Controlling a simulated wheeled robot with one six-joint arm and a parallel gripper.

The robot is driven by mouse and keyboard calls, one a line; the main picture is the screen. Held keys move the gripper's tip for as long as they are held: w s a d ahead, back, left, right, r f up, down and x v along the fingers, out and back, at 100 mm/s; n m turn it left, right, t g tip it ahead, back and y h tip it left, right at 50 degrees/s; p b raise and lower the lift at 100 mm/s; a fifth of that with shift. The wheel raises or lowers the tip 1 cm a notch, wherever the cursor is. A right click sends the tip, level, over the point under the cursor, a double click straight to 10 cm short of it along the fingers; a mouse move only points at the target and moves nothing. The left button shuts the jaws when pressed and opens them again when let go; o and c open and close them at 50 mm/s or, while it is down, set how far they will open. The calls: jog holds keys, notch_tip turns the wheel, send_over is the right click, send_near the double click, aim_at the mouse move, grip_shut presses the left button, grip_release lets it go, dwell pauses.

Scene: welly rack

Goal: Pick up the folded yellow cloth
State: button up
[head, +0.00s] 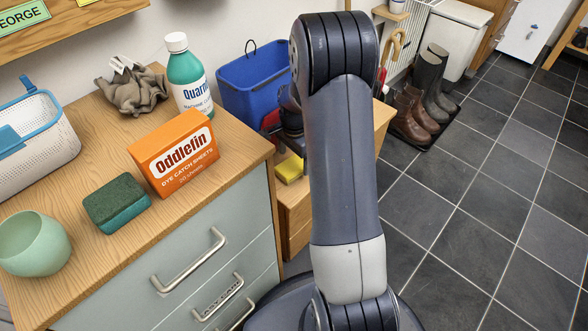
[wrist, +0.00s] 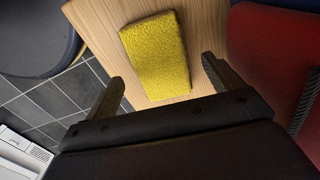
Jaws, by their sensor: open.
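The folded yellow cloth (wrist: 155,57) lies flat on a light wooden surface in the wrist view. It is a thick rectangular pad, slightly tilted in the picture. In the head view the cloth (head: 290,169) shows on the low wooden bench (head: 296,205), partly hidden by my arm. My gripper (wrist: 162,77) is open in the wrist view, with one finger on each side of the cloth's near end. The fingers look apart from the cloth; I cannot tell the height of the gap. In the head view my gripper is mostly hidden behind my arm.
A red thing (wrist: 262,60) stands close right of the gripper. A blue bin (head: 250,85) is at the bench's back. The drawer cabinet (head: 190,262) at left carries an orange box (head: 174,153), bottle (head: 187,75) and sponge (head: 116,203). Tiled floor (head: 480,190) is open at right.

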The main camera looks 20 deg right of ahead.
aim_at(294, 164)
notch_tip(294, 164, down, 3)
jog(key=shift+f+b, duration=0.1)
jog(key=shift+b, duration=0.2)
jog(key=c, duration=1.1)
jog(key=shift+o, duration=0.2)
notch_tip(294, 164, up, 10)
jog(key=p, duration=0.3)
jog(key=o, duration=0.3)
jog(key=shift+c, duration=1.1)
